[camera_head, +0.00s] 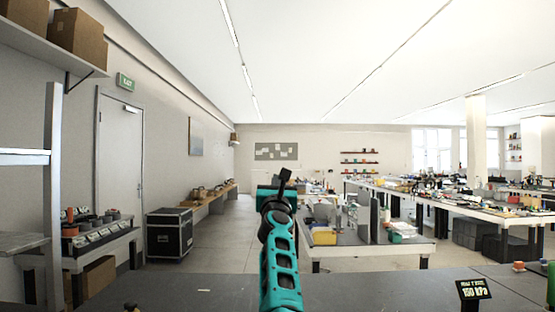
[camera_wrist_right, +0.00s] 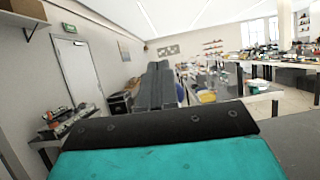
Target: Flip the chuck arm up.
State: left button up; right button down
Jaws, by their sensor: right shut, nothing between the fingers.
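I cannot pick out the chuck arm in either view. My right arm, teal and black, rises from the bottom middle of the head view, and my right gripper (camera_head: 285,174) is at its top, small and dark. In the right wrist view the gripper's dark grey fingers (camera_wrist_right: 157,70) lie together, shut, with nothing seen between them. The gripper is raised above the near dark worktop (camera_head: 205,288) and touches nothing that I can see. My left gripper is not in view.
A black sign (camera_head: 473,290) reading 150 kPa stands on the worktop at right. Small items sit by its right edge. Beyond are a bench with a yellow bin (camera_head: 324,237), a black case (camera_head: 169,234) and a shelf unit at left. Much of the worktop is bare.

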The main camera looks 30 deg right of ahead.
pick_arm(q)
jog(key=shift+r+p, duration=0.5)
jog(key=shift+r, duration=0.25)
pick_arm(e)
jog(key=s+a+r, duration=0.3)
jog(key=s+r, duration=0.1)
jog(key=r, duration=0.1)
jog(key=shift+s, duration=0.4)
jog(key=shift+f, duration=0.15)
